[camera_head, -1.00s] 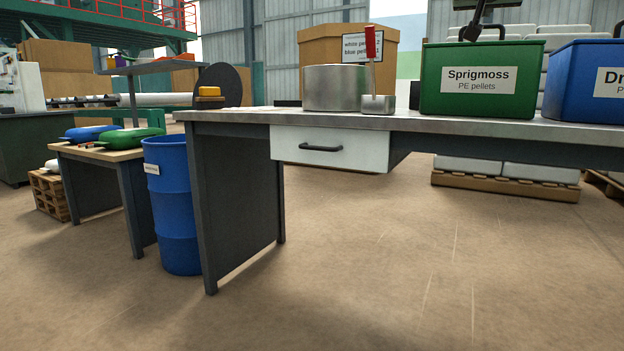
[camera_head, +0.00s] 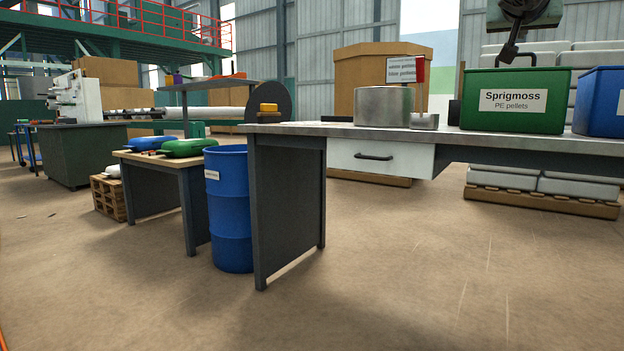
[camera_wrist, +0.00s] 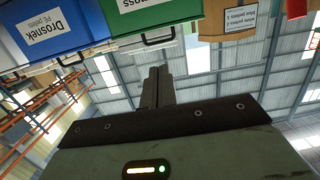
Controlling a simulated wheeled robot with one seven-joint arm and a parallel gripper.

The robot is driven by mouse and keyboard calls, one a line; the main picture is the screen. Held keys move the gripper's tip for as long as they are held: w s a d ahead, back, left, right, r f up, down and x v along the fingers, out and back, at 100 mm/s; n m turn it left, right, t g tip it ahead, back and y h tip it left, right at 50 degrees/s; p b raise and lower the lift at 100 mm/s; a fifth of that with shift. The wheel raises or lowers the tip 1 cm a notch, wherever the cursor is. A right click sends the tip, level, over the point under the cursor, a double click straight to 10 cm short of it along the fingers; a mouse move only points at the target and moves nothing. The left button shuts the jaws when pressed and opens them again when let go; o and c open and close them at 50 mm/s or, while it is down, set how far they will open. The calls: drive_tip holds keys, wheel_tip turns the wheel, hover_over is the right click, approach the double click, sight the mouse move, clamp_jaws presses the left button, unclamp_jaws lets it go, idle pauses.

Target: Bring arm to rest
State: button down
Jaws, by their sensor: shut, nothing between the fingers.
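My gripper (camera_head: 510,46) shows at the top right of the head view, a dark shape above the green Sprigmoss pellet bin (camera_head: 557,102). In the wrist view the fingers of my gripper (camera_wrist: 157,72) lie together with nothing between them. The Sprigmoss bin also shows at the top of the wrist view (camera_wrist: 160,12), with the blue Drosnek bin (camera_wrist: 62,25) to its left. Both views show the fingers apart from the bins' labelled fronts. The exact gap between fingers and the green bin's handle cannot be told.
A workbench (camera_head: 470,145) carries the bins, a metal pot (camera_head: 382,107) and a small metal scoop (camera_head: 425,121). A blue drum (camera_head: 230,215) stands left of it, beside a low table (camera_head: 190,165). The floor in front is clear.

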drive_tip(key=a+f+n+g+y+p, duration=0.35)
drive_tip(key=a+f, duration=0.25)
drive_tip(key=f, duration=0.7)
drive_tip(key=s+a+f+n+g+y+p, duration=0.2)
drive_tip(key=s+a+f+g+y+p, duration=0.25)
drive_tip(key=a+f, duration=0.45)
drive_tip(key=s+a+f+n+g+y+p, duration=0.1)
drive_tip(key=s+a+f+n+p, duration=0.15)
drive_tip(key=s+a, duration=0.4)
drive_tip(key=s+a+f+n+g+y+p, duration=0.1)
drive_tip(key=s+a+f+n+p, duration=0.15)
drive_tip(key=s, duration=0.65)
drive_tip(key=s+a+f+n+g+p, duration=0.1)
drive_tip(key=s+f+n+g+p, duration=0.15)
drive_tip(key=s, duration=0.75)
drive_tip(key=s+f+n+g+p, duration=0.1)
drive_tip(key=s+f+g+p, duration=0.15)
drive_tip(key=s, duration=0.85)
wheel_tip(320, 180, up, 38)
drive_tip(key=w+t+p, duration=0.1)
drive_tip(key=p, duration=3.7)
drive_tip(key=shift+a, duration=0.3)
drive_tip(key=shift+r, duration=0.1)
